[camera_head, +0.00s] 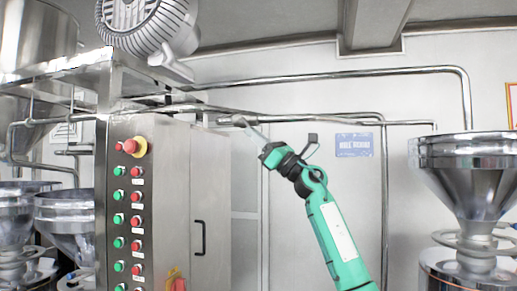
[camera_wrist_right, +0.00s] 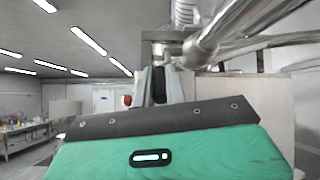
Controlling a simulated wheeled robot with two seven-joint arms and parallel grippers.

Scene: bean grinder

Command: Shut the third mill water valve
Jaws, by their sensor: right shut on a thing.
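My right arm (camera_head: 335,235) reaches up from the lower right in the head view. Its gripper (camera_head: 243,125) is at a metal water valve (camera_head: 226,121) on a horizontal pipe beside the control cabinet. In the right wrist view the gripper's grey fingers (camera_wrist_right: 160,86) are close together just under the valve fittings (camera_wrist_right: 160,45). They are shut on the valve's handle, which is mostly hidden between them. The handle's exact angle is too small to tell. My left gripper is in neither view.
The steel control cabinet (camera_head: 160,210) with red and green buttons stands left of the gripper. Pipes (camera_head: 300,76) run along the wall. Steel hoppers stand at the left (camera_head: 68,222) and right (camera_head: 475,180). A motor (camera_head: 148,25) sits above. Open space lies before the white wall.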

